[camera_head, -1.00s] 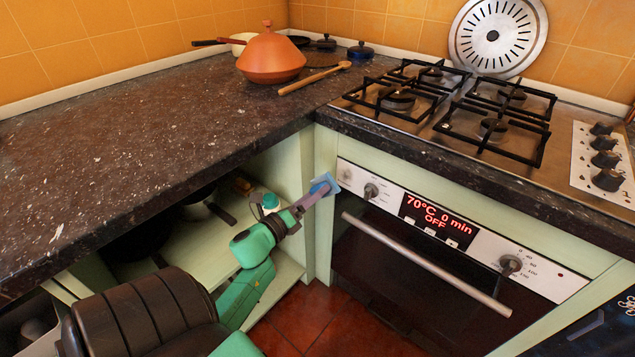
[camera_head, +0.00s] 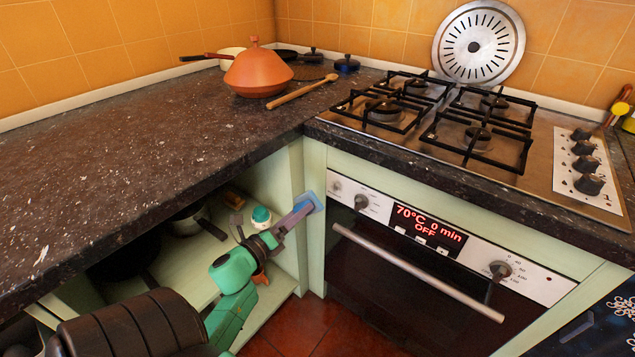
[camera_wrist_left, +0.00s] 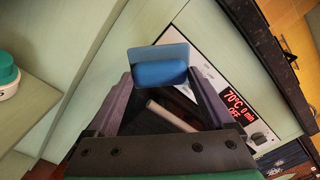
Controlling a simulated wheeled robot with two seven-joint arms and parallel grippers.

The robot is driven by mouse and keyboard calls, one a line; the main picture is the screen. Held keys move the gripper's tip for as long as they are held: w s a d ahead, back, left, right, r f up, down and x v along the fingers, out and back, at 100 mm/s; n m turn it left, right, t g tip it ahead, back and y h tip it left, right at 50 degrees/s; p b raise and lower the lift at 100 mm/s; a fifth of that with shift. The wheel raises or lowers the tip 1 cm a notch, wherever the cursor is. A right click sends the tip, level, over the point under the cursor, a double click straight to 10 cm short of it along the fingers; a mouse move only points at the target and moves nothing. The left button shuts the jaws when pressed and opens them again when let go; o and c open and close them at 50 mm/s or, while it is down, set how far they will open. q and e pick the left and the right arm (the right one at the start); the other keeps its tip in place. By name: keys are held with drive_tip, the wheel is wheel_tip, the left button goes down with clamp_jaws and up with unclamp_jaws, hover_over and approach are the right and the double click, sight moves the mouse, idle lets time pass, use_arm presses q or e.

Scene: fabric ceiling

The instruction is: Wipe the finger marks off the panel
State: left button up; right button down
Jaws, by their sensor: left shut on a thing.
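The oven's control panel (camera_head: 374,205) is a pale strip with dark knobs and a red display reading 70°C 0 min OFF. It also shows in the left wrist view (camera_wrist_left: 215,78). I cannot clearly make out finger marks on it. My left gripper (camera_head: 300,212) is shut on a blue pad (camera_head: 309,202), just left of the panel's left end, in front of the pale green cabinet post. In the left wrist view the pad (camera_wrist_left: 160,72) sits between the fingertips (camera_wrist_left: 160,80). I cannot tell whether it touches the surface. My right gripper is not in view.
The oven handle (camera_head: 415,272) sticks out below the panel. The dark worktop (camera_head: 150,150) overhangs above my left arm. An open cabinet at left holds pans and a white jar with a green lid (camera_head: 261,217). The hob (camera_head: 470,135) is above the oven.

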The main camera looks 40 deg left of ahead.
sight(313, 200)
use_arm(q)
drive_tip(key=shift+w+b, duration=0.75)
drive_tip(key=shift+w, duration=2.85)
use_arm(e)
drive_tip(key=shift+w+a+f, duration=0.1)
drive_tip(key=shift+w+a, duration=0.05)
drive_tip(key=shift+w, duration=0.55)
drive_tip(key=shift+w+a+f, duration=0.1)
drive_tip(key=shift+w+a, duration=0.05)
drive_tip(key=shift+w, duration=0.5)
use_arm(q)
drive_tip(key=shift+w+b, duration=0.3)
drive_tip(key=shift+w, duration=0.65)
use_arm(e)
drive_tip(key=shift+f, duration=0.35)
use_arm(q)
drive_tip(key=shift+b, duration=0.3)
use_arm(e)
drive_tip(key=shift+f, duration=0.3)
use_arm(q)
drive_tip(key=shift+s+p, duration=0.4)
drive_tip(key=shift+s, duration=2.65)
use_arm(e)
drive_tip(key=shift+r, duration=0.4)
